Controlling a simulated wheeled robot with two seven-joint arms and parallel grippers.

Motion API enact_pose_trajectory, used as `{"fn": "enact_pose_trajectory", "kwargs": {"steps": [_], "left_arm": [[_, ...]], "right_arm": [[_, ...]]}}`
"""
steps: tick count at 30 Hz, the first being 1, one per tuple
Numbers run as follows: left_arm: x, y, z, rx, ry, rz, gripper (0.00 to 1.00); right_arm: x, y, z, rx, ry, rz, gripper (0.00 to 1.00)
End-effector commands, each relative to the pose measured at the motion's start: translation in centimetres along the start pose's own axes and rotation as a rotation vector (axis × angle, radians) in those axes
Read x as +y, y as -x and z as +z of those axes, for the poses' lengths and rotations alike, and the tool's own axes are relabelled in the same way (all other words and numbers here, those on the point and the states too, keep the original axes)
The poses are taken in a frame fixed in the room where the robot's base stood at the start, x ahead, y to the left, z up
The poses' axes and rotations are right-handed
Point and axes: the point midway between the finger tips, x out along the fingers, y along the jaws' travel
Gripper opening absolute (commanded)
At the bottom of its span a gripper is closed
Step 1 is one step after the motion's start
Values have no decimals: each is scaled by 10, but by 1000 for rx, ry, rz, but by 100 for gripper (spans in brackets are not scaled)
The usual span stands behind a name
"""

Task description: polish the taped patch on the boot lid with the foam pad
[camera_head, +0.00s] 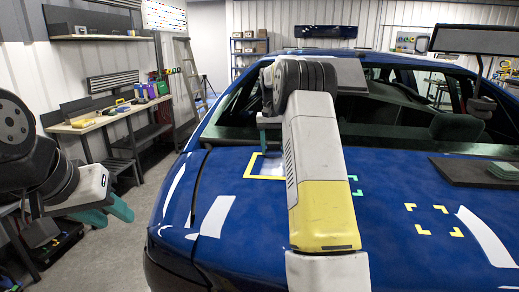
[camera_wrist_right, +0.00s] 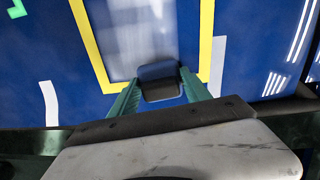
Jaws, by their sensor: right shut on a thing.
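The taped patch is a hazy whitish area (camera_wrist_right: 140,30) framed by yellow tape on the blue boot lid (camera_head: 250,225). In the head view its yellow tape (camera_head: 263,177) shows left of my right arm, which hides the patch's right part. My right gripper (camera_wrist_right: 160,90) is shut on the dark foam pad (camera_wrist_right: 159,74), between its green fingers. The pad is over the near part of the patch, inside the tape; I cannot tell whether it touches the paint. In the head view the pad is hidden. My left gripper (camera_head: 121,222) is open and empty, left of the car.
A dark mat (camera_head: 455,172) with a greenish block (camera_head: 504,171) lies on the lid at the right. Yellow corner marks (camera_head: 424,231) and teal corner marks (camera_head: 354,178) are on the paint. A workbench (camera_head: 100,121) and ladder (camera_head: 190,75) stand at the left.

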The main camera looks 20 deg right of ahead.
Motion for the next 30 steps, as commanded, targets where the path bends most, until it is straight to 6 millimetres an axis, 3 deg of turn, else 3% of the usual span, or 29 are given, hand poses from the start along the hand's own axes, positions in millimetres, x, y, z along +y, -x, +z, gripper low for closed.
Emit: {"fn": "enact_pose_trajectory", "kwargs": {"steps": [12, 24, 30], "left_arm": [[0, 0, 0, 0, 0, 0, 36], [0, 0, 0, 0, 0, 0, 36], [0, 0, 0, 0, 0, 0, 36]], "right_arm": [[-23, 2, -1, 0, 1, -1, 23], [-26, 1, 31, -1, 1, -1, 23], [-27, 0, 36, 0, 2, -1, 23]]}}
